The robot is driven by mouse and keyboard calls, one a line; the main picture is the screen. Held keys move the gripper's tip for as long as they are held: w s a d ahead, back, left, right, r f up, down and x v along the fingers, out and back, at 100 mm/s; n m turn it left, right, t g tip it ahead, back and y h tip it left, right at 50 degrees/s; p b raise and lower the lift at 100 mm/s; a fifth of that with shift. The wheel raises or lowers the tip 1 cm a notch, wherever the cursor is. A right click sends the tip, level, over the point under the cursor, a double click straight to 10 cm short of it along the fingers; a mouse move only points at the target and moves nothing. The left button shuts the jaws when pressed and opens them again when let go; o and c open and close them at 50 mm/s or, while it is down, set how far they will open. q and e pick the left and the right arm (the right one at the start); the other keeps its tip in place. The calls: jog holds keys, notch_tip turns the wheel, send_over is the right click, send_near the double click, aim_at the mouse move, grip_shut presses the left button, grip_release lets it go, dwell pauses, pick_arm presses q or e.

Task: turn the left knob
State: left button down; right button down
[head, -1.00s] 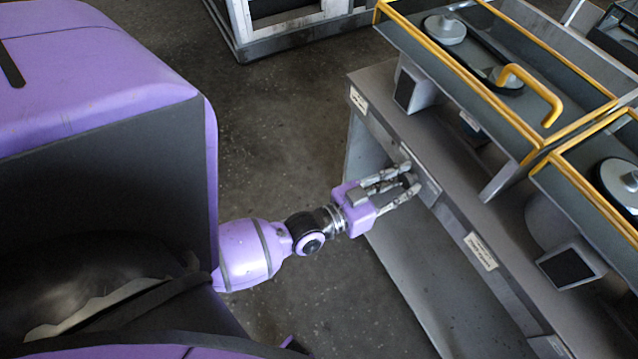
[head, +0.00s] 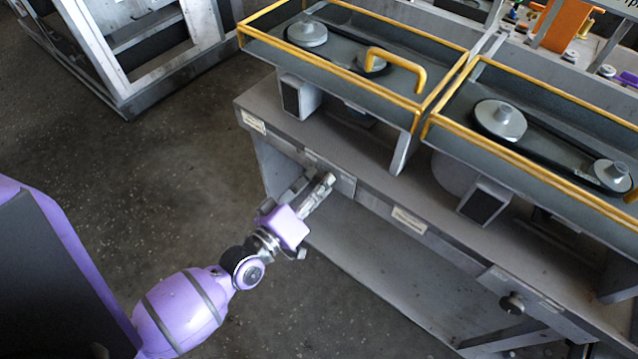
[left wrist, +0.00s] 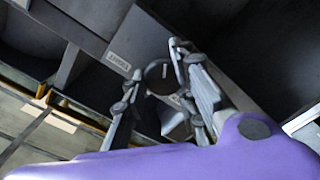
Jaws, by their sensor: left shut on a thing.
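The left knob (left wrist: 160,76) is a round dark grey knob with a pale mark line on its face, in the left wrist view between my left gripper's fingers. My left gripper (left wrist: 163,70) is shut on it, fingers on both sides. In the head view my left gripper (head: 318,187) reaches the front panel of the grey bench at its left part; its fingers hide the knob there. My right gripper is in neither view.
Another knob (head: 512,303) sits on the bench front at the right. The grey bench (head: 262,108) carries yellow-railed blower units with pulleys (head: 500,118). A metal frame (head: 128,92) stands at the back left. The floor (head: 130,160) in front of the bench is clear.

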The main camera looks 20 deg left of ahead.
pick_arm(q)
jog(key=shift+s+d+r+n, duration=0.1)
jog(key=shift+d+n, duration=0.1)
jog(key=shift+n, duration=0.3)
jog(key=shift+r, duration=0.1)
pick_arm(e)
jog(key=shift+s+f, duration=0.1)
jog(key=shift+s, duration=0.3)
pick_arm(q)
jog(key=c, duration=1.5)
grip_release()
jog(key=shift+c, duration=0.2)
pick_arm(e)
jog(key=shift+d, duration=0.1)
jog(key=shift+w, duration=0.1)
pick_arm(q)
jog(key=v, duration=1.2)
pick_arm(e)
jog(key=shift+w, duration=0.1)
